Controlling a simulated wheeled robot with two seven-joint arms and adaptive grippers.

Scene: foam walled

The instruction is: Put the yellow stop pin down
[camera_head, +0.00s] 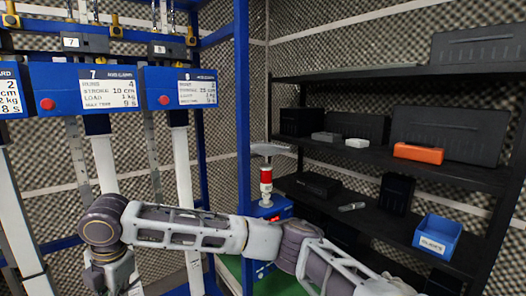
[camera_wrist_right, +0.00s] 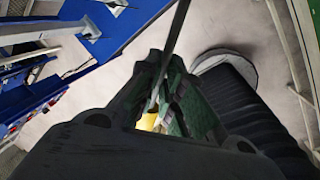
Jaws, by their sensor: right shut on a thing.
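My right gripper (camera_wrist_right: 166,88) shows in the right wrist view, its green-grey fingers closed together. A patch of the yellow stop pin (camera_wrist_right: 149,122) shows behind the fingers, and the fingers hide most of it. A thin dark rod (camera_wrist_right: 177,38) runs up from the fingertips; I cannot tell whether it is part of the pin. In the head view my arm crosses the lower middle and bends down at the left, and its gripper is out of that picture. My left gripper is in neither view.
A blue test rig (camera_head: 120,90) with numbered panels stands at the left. Black shelves (camera_head: 410,165) at the right hold dark cases, an orange box (camera_head: 418,153) and a blue labelled bin (camera_head: 437,236). Pale floor shows below the wrist.

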